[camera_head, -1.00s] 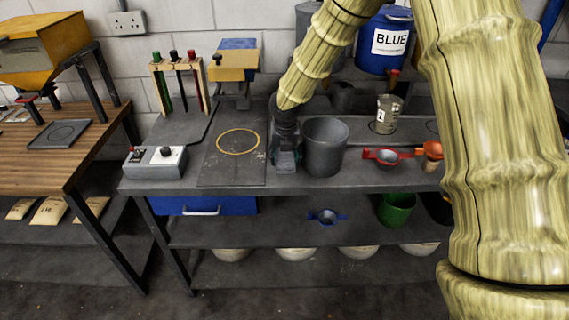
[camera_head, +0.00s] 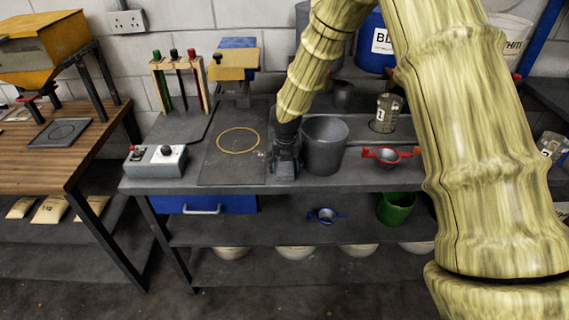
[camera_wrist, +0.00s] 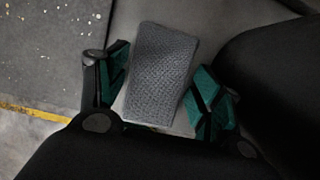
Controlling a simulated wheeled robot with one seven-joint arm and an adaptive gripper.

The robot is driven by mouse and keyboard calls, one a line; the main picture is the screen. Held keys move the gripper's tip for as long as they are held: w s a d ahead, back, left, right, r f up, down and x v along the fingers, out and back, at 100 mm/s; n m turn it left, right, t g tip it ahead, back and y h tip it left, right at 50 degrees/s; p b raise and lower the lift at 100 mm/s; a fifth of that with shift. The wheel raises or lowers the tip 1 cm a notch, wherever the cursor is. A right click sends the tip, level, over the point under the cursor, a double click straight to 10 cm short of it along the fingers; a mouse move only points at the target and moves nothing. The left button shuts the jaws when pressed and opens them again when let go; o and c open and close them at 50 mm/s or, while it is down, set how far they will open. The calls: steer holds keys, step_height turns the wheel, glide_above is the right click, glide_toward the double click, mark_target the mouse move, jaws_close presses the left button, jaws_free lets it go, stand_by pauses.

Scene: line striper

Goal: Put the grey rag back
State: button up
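The grey rag (camera_wrist: 160,75) shows in the wrist view as a folded, rough-woven rectangle, slightly tilted, over a grey surface. My gripper (camera_wrist: 162,85) has its green-padded fingers on either side of the rag. They look spread, with narrow gaps beside the cloth, and no firm pinch shows. In the head view my gripper (camera_head: 285,168) is low at the counter (camera_head: 225,182), just left of the grey bucket (camera_head: 324,148). The rag cannot be made out in that view.
A dark board with a yellow ring (camera_head: 238,140) lies left of my gripper. A control box (camera_head: 155,160) stands further left. A red-handled cup (camera_head: 386,156) and a marked beaker (camera_head: 386,112) stand to the right. The dark bucket is close to my fingers.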

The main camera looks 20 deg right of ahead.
mark_target(286, 172)
steer(key=shift+r, duration=0.1)
steer(key=b+v, duration=0.1)
steer(key=v, duration=1.1)
steer(key=shift+b, duration=0.4)
